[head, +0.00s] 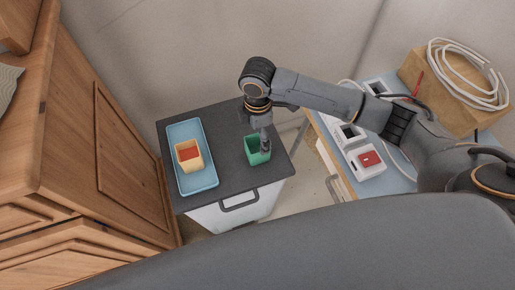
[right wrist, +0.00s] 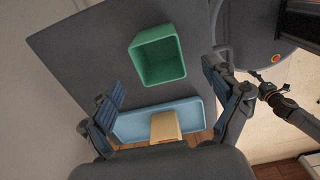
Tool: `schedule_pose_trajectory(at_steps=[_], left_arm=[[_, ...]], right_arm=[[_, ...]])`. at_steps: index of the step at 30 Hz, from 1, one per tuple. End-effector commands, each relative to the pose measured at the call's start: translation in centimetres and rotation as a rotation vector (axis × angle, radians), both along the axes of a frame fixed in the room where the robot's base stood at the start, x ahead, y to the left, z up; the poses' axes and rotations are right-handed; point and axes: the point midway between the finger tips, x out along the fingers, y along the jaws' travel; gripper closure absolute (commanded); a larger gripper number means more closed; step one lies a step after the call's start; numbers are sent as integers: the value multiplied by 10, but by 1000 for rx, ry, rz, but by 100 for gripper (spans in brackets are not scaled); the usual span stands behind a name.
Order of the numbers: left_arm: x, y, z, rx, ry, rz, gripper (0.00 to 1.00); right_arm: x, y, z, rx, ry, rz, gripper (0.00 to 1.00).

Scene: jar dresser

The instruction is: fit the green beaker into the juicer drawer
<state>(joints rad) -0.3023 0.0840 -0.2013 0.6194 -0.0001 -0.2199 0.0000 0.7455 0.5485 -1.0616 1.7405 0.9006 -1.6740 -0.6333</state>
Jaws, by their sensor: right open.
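The green beaker (head: 254,154), square and open-topped, stands on the dark top of a cabinet (head: 215,122). It also shows empty in the right wrist view (right wrist: 160,72). My right gripper (head: 265,148) is over the beaker's right side in the head view. In the right wrist view my right gripper (right wrist: 164,80) is open, with its fingers spread and the beaker beyond and between them; I see no grip on it. A white front (head: 215,219) with a dark handle is below the dark top; I cannot tell whether this is the juicer drawer. My left gripper is out of view.
A blue tray (head: 177,135) holds a cream beaker (head: 181,163) with a red-orange inside, left of the green beaker. A wooden cabinet (head: 110,130) stands close on the left. On the right, a light-blue table carries white devices (head: 369,160) and a box with coiled cable (head: 470,75).

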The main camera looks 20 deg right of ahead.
Motion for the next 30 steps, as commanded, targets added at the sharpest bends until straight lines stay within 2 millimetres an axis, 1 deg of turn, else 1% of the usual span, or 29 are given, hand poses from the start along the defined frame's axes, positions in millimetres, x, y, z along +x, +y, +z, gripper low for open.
schedule_pose_trajectory(at_steps=[1, 5, 8, 15, 18, 21, 26, 28, 29, 30], left_arm=[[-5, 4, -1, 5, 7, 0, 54], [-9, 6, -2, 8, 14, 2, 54], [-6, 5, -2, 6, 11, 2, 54], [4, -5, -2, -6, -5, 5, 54], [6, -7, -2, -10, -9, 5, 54], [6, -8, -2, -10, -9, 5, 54], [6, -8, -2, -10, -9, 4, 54], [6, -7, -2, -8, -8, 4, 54], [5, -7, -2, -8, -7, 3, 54], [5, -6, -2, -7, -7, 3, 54]], right_arm=[[0, 0, -9, -1, 3, -2, 11], [0, 0, -19, -1, -1, -2, 11], [0, 0, -25, 0, 0, -2, 11], [-1, 2, -60, -1, 1, -1, 11], [-1, 2, -70, -1, 0, -1, 11], [0, 2, -74, -1, -2, -1, 11], [0, 2, -73, -1, -2, -1, 11], [0, 2, -73, 0, -2, -1, 21], [0, 2, -73, 0, -2, -1, 28], [0, 2, -73, 0, -2, -1, 36]])
